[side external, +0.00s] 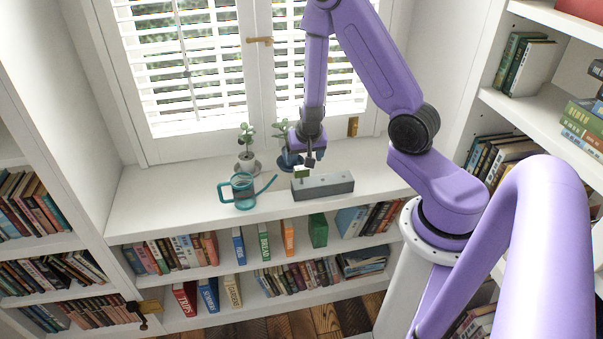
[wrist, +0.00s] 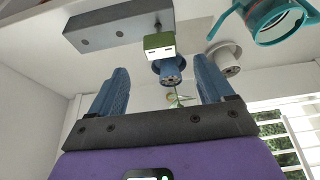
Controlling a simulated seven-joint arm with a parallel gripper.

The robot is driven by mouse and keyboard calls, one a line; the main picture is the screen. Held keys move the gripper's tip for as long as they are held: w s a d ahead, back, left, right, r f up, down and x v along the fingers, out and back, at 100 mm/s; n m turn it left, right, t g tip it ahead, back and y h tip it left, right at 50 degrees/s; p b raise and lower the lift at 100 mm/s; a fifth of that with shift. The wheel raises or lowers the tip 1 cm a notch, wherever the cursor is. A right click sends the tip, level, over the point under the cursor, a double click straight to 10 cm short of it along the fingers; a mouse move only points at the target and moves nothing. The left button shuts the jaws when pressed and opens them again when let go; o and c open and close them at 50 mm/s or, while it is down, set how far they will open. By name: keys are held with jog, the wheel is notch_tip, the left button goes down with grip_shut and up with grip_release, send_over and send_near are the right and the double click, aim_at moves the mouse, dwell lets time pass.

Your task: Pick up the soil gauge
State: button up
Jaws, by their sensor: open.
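The soil gauge (side external: 302,172) appears as a small green and white head at the left end of a long grey block (side external: 325,188) on the window ledge. In the wrist view, the gauge (wrist: 159,45) has a green side and a white face with dark marks, beside the end of the grey block (wrist: 105,28). My gripper (side external: 310,157) is just above the gauge, pointing down. In the wrist view, my gripper's (wrist: 158,66) two blue fingers are wide apart, with the gauge's head ahead of the gap between them. Nothing is held.
A teal watering can (side external: 243,191) stands left of the block, its spout towards it. A plant in a white pot (side external: 246,161) and one in a blue pot (side external: 290,159) stand behind, close to my gripper. The ledge's left part (side external: 165,195) is clear.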

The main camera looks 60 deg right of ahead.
aim_at(302, 168)
jog(key=shift+x, duration=5.3)
jog(key=shift+s+a, duration=0.1)
jog(key=c, duration=1)
jog(key=shift+c, duration=0.2)
jog(key=shift+r, duration=0.15)
jog(key=shift+r, duration=4.85)
